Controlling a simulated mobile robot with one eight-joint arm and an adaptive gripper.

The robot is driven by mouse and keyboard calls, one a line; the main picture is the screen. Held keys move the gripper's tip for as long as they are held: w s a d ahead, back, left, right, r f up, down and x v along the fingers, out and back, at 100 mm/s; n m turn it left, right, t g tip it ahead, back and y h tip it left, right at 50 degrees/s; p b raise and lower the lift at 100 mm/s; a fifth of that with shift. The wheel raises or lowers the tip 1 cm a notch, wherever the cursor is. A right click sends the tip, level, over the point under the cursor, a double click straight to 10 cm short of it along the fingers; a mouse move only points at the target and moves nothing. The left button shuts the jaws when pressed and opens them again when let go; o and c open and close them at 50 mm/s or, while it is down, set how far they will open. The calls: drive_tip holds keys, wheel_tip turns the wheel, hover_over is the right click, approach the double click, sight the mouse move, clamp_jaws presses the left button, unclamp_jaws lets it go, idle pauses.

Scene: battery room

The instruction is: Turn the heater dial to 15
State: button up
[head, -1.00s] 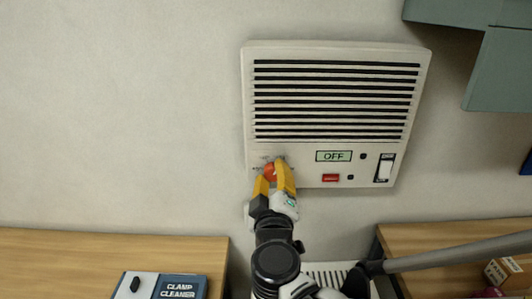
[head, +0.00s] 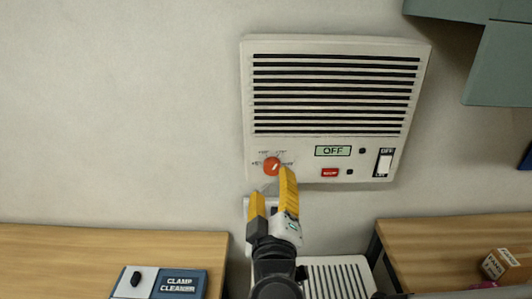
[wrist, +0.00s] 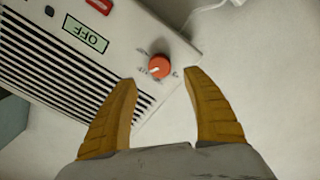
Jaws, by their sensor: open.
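The heater (head: 247,110) is a white wall panel with black slots. Its dial (head: 271,167) is a red-orange knob with a white pointer line, at the lower left of the panel, with small markings around it too small to read. The display (head: 333,151) reads OFF. My gripper (head: 272,183) is open and empty, just below and in front of the dial. In the wrist view the dial (wrist: 159,66) stands free beyond and between the two yellow fingertips (wrist: 160,76), and neither finger appears to touch it.
A white rocker switch (head: 384,164) and a red button (head: 330,172) sit on the heater's lower right. Wooden benches stand at left (head: 100,255) and right (head: 460,240). A clamp cleaner box (head: 180,285) lies on the left bench. A grey-green cabinet (head: 500,70) hangs at upper right.

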drive_tip(key=s, duration=0.5)
drive_tip(key=shift+s+a, duration=0.1)
drive_tip(key=shift+s, duration=0.05)
drive_tip(key=w+d+f+m+g+h, duration=0.1)
drive_tip(key=d+f+m+g+h, duration=0.1)
drive_tip(key=d+f+g, duration=0.3)
drive_tip(key=d+f+m+g+h, duration=0.1)
drive_tip(key=d+f+m, duration=0.1)
drive_tip(key=d, duration=0.5)
drive_tip(key=s+d+f+m+g+y, duration=0.3)
drive_tip(key=s+d+m+g, duration=0.1)
drive_tip(key=s+m, duration=0.1)
drive_tip(key=shift+s+f+g+y, duration=0.3)
drive_tip(key=shift+s+f+g, duration=0.1)
drive_tip(key=shift+s, duration=0.45)
drive_tip(key=shift+d, duration=0.1)
idle(0.4)
